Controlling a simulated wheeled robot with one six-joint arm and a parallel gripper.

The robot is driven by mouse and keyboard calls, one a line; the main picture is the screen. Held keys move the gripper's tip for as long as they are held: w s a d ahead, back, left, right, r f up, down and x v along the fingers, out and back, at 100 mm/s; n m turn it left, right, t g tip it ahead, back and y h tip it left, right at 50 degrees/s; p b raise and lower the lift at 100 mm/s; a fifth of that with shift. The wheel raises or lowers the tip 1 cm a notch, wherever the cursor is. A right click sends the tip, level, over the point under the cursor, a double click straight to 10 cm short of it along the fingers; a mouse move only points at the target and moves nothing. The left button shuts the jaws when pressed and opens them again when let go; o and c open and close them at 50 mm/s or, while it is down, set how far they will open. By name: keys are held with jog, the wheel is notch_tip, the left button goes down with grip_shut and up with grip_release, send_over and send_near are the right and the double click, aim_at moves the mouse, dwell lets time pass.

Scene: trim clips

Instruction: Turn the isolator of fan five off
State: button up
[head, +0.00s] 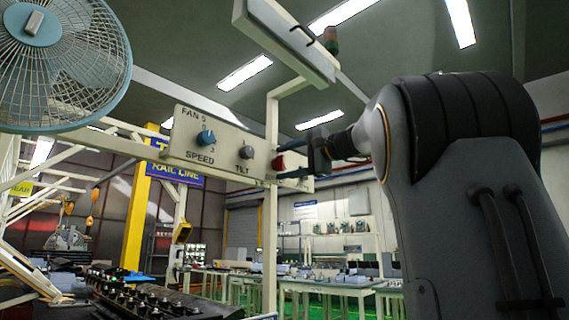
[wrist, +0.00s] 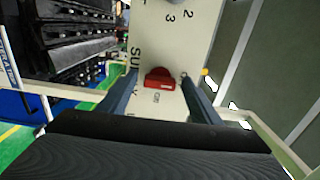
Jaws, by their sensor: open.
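The control panel (head: 222,148) for a fan is a pale sloping board marked FAN, SPEED and TILT; the fan number is not clearly legible. It carries a blue speed knob (head: 205,138), a grey tilt knob (head: 247,152) and, at its right end, a red isolator knob (head: 281,162). In the wrist view the red isolator knob (wrist: 160,78) shows with small lettering like OFF below it. My gripper (head: 303,160) is at the right end of the panel. In the wrist view my gripper (wrist: 157,82) is open, one finger on each side of the red knob; contact cannot be told.
A blue caged fan (head: 62,60) hangs at the upper left. A pale post (head: 270,230) and an overhead beam (head: 285,40) stand close to the panel. A yellow spot (wrist: 204,71) is beside the right finger. Work tables (head: 330,283) fill the background.

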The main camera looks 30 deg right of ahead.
jog(key=v, duration=0.7)
jog(key=shift+s+b, duration=0.15)
jog(key=shift+b, duration=0.25)
